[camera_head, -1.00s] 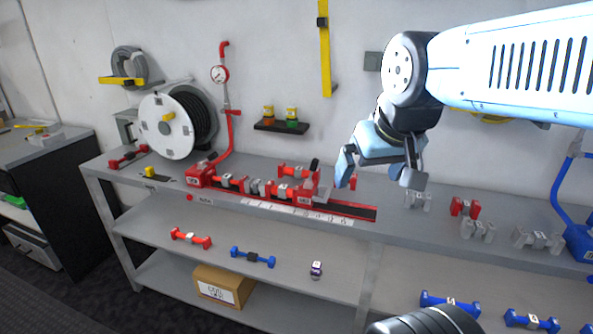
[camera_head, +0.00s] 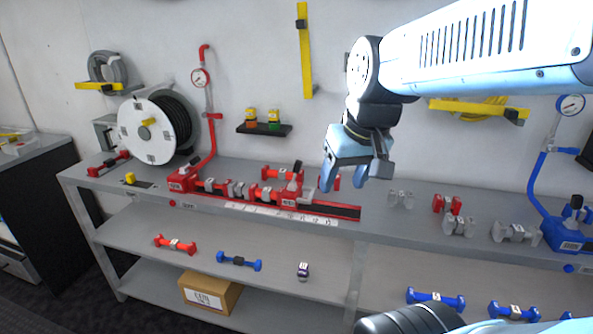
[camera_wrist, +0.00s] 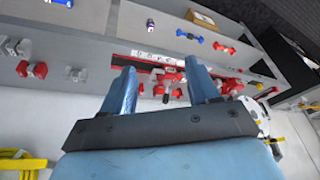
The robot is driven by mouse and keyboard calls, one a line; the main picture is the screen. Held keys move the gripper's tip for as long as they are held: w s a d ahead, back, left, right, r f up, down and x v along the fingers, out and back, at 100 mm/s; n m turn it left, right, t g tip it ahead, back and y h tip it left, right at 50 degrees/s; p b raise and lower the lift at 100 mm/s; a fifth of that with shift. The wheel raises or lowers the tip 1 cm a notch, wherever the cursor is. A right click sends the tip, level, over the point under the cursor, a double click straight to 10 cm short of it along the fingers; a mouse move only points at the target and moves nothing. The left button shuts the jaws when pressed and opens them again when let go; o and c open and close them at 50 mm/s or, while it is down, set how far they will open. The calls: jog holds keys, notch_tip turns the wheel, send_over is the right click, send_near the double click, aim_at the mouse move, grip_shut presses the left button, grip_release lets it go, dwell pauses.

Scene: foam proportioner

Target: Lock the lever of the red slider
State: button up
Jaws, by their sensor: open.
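The red slider (camera_head: 291,190) sits on the red rail (camera_head: 335,209) along the front of the bench, right of several red and grey fittings in a row. Its small lever (camera_head: 298,168) stands up from the slider with a dark tip; whether it is locked cannot be told. My gripper (camera_head: 355,184) is open and empty, above the bench just right of the slider and apart from it. In the wrist view, my two blue fingers (camera_wrist: 161,88) are spread, with the red rail (camera_wrist: 140,58) beyond them; the lever is not clear there.
A red upright pipe with a gauge (camera_head: 201,78) and a hose reel (camera_head: 160,130) stand left. Loose grey and red fittings (camera_head: 447,204) lie on the bench to the right, before a blue pipe stand (camera_head: 540,190). A shelf with small bottles (camera_head: 264,129) is on the wall behind.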

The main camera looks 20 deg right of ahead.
jog(key=w+f+g+y, duration=0.2)
jog(key=f, duration=0.1)
jog(key=w+a+f+g+y, duration=0.1)
jog(key=w+f+g+y, duration=0.1)
jog(key=w+f, duration=0.1)
jog(key=shift+w+a, duration=0.15)
jog(key=shift+w, duration=0.15)
grip_shut()
jog(key=w+d+f+m+t+y, duration=0.1)
jog(key=w+d+f+y, duration=0.3)
jog(key=w+y, duration=0.25)
jog(key=w+d+f+m+t+y, duration=0.25)
jog(key=w+f+y, duration=0.2)
jog(key=w, duration=0.25)
jog(key=w+d+f+m+t+y, duration=0.1)
jog(key=w+d+f+t, duration=0.1)
jog(key=d+t, duration=0.2)
jog(key=w+d+f+m+t+y, duration=0.1)
jog(key=w+d+f+m+t, duration=0.1)
jog(key=d, duration=0.5)
jog(key=shift+w+d+f+t, duration=0.15)
jog(key=shift+w+f+t, duration=0.35)
jog(key=shift+t, duration=0.35)
